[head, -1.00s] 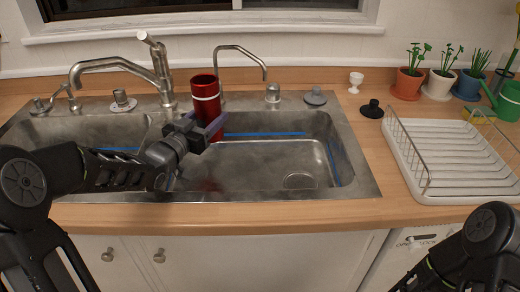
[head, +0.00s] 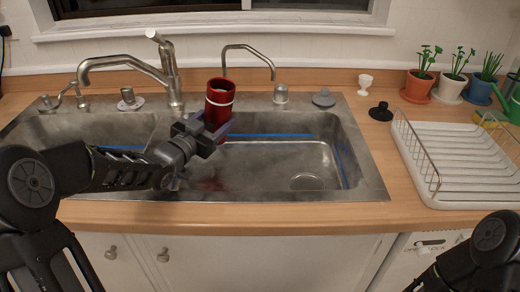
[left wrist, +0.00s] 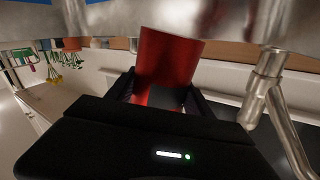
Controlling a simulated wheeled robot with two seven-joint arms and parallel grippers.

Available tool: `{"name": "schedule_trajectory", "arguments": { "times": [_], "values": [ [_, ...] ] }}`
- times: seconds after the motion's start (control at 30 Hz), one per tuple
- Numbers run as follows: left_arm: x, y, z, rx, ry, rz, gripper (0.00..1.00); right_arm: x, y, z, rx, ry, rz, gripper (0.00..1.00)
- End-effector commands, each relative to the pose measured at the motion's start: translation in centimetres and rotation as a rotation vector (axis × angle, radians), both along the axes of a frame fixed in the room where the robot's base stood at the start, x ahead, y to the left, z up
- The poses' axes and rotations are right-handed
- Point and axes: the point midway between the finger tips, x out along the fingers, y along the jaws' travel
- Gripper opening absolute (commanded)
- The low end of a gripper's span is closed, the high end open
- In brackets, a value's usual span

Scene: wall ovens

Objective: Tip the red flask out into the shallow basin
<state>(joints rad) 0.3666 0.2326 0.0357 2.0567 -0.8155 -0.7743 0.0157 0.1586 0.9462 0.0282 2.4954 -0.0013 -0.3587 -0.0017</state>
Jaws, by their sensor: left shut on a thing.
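The red flask (head: 218,112), with a white band near its top, is held over the sink by my left gripper (head: 213,130). It leans slightly to the right, and its mouth points up. My left gripper is shut on it at the lower half. In the left wrist view the flask (left wrist: 165,65) stands between the two fingers. The shallow basin is the right-hand sink bowl (head: 270,165), steel, with a drain and a blue stripe along its walls. The flask is above this bowl's left part. My right arm shows at the lower right, but its gripper is out of view.
Behind the bowls stand a large faucet (head: 170,75) and a thin curved spout (head: 250,50). A white dish rack (head: 460,165) is on the counter at the right. Potted plants (head: 450,85), a white egg cup (head: 365,84) and a black stopper (head: 381,112) stand behind.

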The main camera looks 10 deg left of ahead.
Motion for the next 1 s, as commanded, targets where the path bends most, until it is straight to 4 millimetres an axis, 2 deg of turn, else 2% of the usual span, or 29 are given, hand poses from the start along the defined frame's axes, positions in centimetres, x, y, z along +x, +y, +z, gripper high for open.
{"name": "schedule_trajectory", "arguments": {
  "times": [0.87, 0.9, 1.0],
  "values": [
    [-0.1, -0.7, -0.8, 0.434, -0.049, 0.001, 0.0, 0.0, 0.0, -1.5, 0.0, 0.0, 0.001, 0.36],
    [0.0, -0.6, 0.3, 0.455, -0.052, 0.001, 0.0, 0.0, 0.0, -0.5, 0.0, 0.0, 0.001, 0.36],
    [0.0, -0.4, 1.6, 0.504, -0.059, 0.002, 0.0, 0.0, 0.0, 0.5, 0.0, 0.0, 0.0, 0.36]
  ]
}}
